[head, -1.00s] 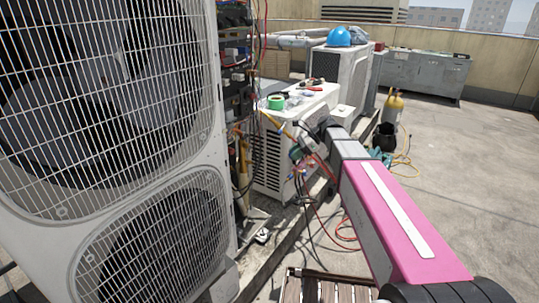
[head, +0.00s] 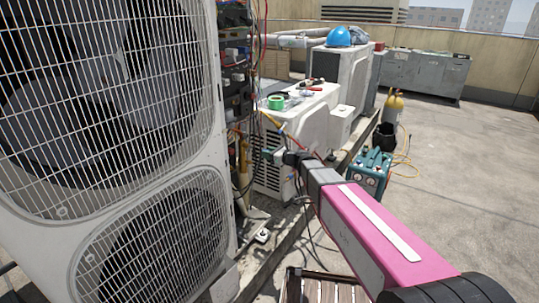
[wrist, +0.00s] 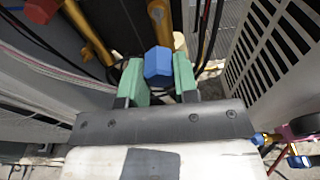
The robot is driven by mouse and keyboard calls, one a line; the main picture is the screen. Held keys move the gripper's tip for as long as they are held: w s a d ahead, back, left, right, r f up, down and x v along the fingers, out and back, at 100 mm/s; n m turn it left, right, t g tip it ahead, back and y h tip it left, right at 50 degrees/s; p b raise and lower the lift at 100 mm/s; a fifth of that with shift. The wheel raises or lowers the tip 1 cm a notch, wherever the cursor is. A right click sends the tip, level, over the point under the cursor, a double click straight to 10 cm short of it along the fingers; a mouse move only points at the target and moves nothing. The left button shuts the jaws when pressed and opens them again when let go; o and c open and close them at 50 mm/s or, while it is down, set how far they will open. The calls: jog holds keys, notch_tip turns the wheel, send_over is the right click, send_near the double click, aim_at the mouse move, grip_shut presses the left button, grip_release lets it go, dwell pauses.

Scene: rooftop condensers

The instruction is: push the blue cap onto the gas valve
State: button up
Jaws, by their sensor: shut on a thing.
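The blue cap (wrist: 158,66) is a faceted blue piece between the two green fingertips of my gripper (wrist: 158,80) in the wrist view. My gripper is shut on it. A brass fitting on a pipe (wrist: 160,18), probably the gas valve, lies just beyond the cap and lines up with it in the picture. Whether cap and fitting touch, I cannot tell. In the head view my gripper (head: 267,153) reaches left toward the brass pipes (head: 243,165) beside the large condenser. The cap is too small to make out there.
A second brass pipe (wrist: 90,35) and a red part (wrist: 42,10) are at upper left in the wrist view. Dark cables hang close to the fingers. A white louvred condenser (wrist: 270,60) stands close on the right. The large fan condenser (head: 110,150) fills the head view's left.

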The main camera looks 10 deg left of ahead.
send_near(243, 145)
jog(key=shift+w+a+f, duration=0.7)
jog(key=shift+w+f, duration=0.3)
jog(key=shift+w, duration=0.05)
jog(key=shift+r+x, duration=0.2)
jog(key=shift+x, duration=1.35)
dwell(1.6)
jog(key=o, duration=1.1)
jog(key=shift+c, duration=0.2)
jog(key=shift+d, duration=0.1)
